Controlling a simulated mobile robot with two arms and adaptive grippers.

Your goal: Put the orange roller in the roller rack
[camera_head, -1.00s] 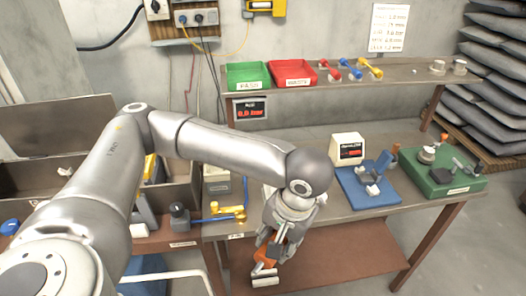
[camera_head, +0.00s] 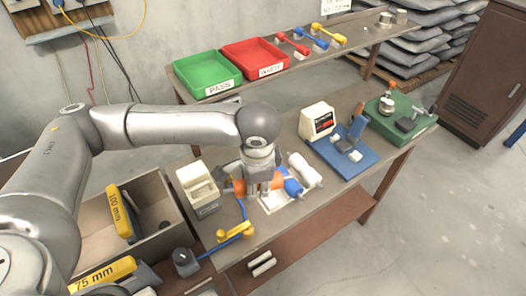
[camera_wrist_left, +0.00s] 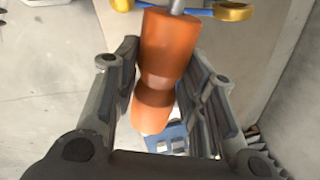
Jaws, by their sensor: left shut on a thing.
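My left gripper (camera_head: 262,191) is shut on the orange roller (camera_head: 277,182), which lies roughly level above the bench, partly hidden by the fingers. In the left wrist view the orange roller (camera_wrist_left: 168,48) is a waisted orange body with a grey shaft at its top end, between the fingers (camera_wrist_left: 160,105). A blue piece (camera_head: 291,186) and white cylinders (camera_head: 304,170) sit just right of the gripper, over a white sheet or plate (camera_head: 272,201). I cannot tell for sure which thing is the roller rack. My right gripper is not in view.
A cream box (camera_head: 198,190) stands close left of the gripper, and a yellow-and-blue gauge (camera_head: 238,232) lies in front. A blue fixture (camera_head: 340,155) and green fixture (camera_head: 400,120) stand to the right. Green (camera_head: 207,80) and red (camera_head: 254,62) bins sit on the shelf behind.

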